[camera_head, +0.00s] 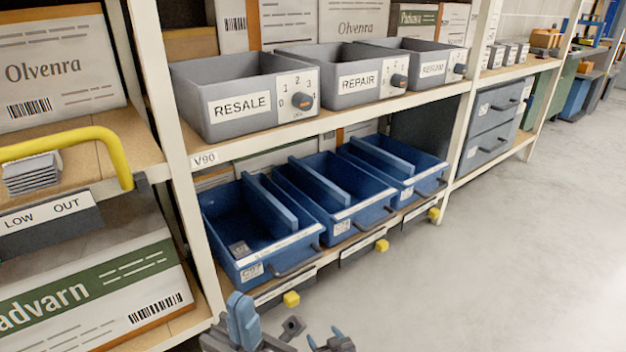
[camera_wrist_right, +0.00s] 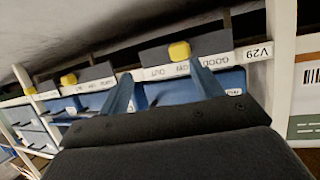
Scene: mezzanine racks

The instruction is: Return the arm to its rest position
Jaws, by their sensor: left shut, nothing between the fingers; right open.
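My left gripper (camera_head: 243,318) is at the bottom of the head view, in front of the lower shelf edge. Its blue fingers are together, with nothing between them. My right gripper (camera_head: 324,336) is just to its right, low at the frame edge and partly cut off. In the right wrist view my right gripper (camera_wrist_right: 162,70) has its two blue fingers spread apart and empty. The rack front shows beyond them, upside down. Most of both arms is outside the head view.
Blue bins (camera_head: 325,212) with dividers stand on the lower shelf; the nearest holds a small dark item (camera_head: 240,249). Yellow knobs (camera_head: 291,299) stick out below. Grey bins (camera_head: 241,132) labelled RESALE and REPAIR stand above. A yellow bar (camera_head: 75,139) juts out left. Floor (camera_head: 510,240) at right is clear.

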